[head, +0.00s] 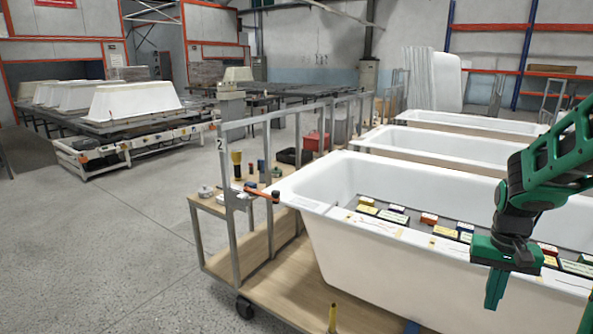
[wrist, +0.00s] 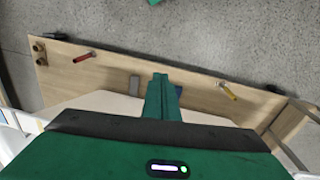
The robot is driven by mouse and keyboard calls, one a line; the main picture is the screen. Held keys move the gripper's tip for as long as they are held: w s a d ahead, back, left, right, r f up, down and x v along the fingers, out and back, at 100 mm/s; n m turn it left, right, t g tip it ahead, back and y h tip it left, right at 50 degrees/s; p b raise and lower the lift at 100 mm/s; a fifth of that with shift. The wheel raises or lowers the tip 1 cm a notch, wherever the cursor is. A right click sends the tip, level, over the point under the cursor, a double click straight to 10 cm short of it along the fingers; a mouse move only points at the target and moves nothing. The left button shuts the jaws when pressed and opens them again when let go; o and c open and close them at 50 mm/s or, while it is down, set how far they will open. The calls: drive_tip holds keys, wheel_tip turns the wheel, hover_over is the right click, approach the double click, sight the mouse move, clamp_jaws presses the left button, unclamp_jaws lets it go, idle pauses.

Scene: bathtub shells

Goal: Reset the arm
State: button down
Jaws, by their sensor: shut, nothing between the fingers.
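My green arm comes in from the right edge of the head view, and my gripper (head: 494,300) points down in front of the nearest white bathtub (head: 390,268). In the wrist view my gripper (wrist: 158,78) shows its fingers together at the middle, with nothing between them. Below and beyond the fingers lies the edge of a wooden cart deck (wrist: 120,70). My gripper is apart from the bathtub as far as I can tell.
Small coloured boxes (head: 446,232) rest inside the tub. More tubs (head: 430,143) stand behind. Grey floor at the left (head: 100,250) is clear. A red-handled tool (wrist: 84,57) shows in the wrist view.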

drive_tip(key=s+a+r, duration=0.3)
drive_tip(key=s+a, duration=0.1)
drive_tip(key=s, duration=0.4)
drive_tip(key=s+a+r+y, duration=0.1)
drive_tip(key=s+a+r, duration=0.2)
drive_tip(key=s, duration=0.6)
drive_tip(key=shift+s+a, duration=0.2)
drive_tip(key=shift+a, duration=0.2)
drive_tip(key=shift+r, duration=0.1)
